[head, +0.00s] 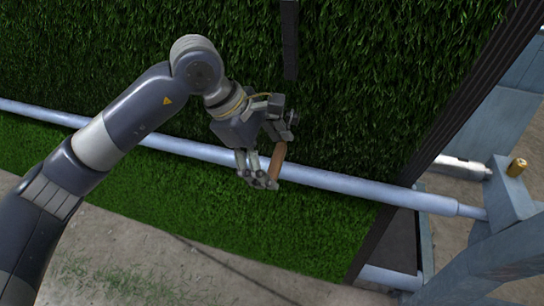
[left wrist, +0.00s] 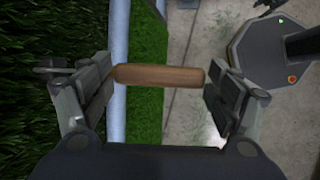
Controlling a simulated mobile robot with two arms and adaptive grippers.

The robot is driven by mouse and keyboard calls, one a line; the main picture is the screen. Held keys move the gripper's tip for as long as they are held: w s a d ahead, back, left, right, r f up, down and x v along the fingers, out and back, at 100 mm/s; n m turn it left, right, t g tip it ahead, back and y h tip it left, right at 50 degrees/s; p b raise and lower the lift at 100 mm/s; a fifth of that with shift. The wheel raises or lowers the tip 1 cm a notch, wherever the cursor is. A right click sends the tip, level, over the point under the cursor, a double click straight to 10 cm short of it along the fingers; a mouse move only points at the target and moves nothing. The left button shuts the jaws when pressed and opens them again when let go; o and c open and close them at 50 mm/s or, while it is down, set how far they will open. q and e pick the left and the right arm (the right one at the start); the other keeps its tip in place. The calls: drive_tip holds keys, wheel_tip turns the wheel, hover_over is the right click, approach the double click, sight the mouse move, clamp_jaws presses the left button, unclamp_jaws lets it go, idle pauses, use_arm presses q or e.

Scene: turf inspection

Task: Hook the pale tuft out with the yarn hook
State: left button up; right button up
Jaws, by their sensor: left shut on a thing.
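A brown wooden handle (head: 278,163), which looks like that of the yarn hook, is in my left gripper (head: 273,156). In the left wrist view the handle (left wrist: 158,76) spans from one finger to the other, and the left gripper (left wrist: 160,88) is shut on it end to end. I cannot make out a metal hook on it. The gripper is in front of the dark green turf (head: 350,85), near a pale blue pipe. I cannot see a pale tuft in either view. My right gripper is not in view.
The pale blue pipe (head: 340,185) runs across below the dark turf, with brighter grass (head: 250,225) below it. A dark bar (head: 290,40) hangs at top centre. A grey metal frame (head: 500,200) with a brass-coloured piece (head: 517,167) stands at right. Bare ground lies lower left.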

use_arm(q)
drive_tip(key=shift+s+a+f+b, duration=0.2)
drive_tip(key=shift+s+f+b, duration=0.2)
drive_tip(key=shift+s+b, duration=0.2)
drive_tip(key=s+a+f+b, duration=0.1)
drive_tip(key=s+a+b, duration=0.1)
drive_tip(key=s, duration=0.4)
drive_tip(key=shift+f+b, duration=0.2)
drive_tip(key=shift+b, duration=0.55)
drive_tip(key=s+a+f+m+g+y, duration=0.1)
drive_tip(key=s+a+f+m+g, duration=0.1)
drive_tip(key=a+f+m, duration=0.4)
drive_tip(key=s+a+f+m+g, duration=0.3)
drive_tip(key=a+f+m, duration=0.3)
drive_tip(key=a, duration=0.5)
drive_tip(key=shift+s+f+m+g+y, duration=0.15)
drive_tip(key=shift+f+m+g+y, duration=0.1)
drive_tip(key=shift+m+g+y, duration=0.25)
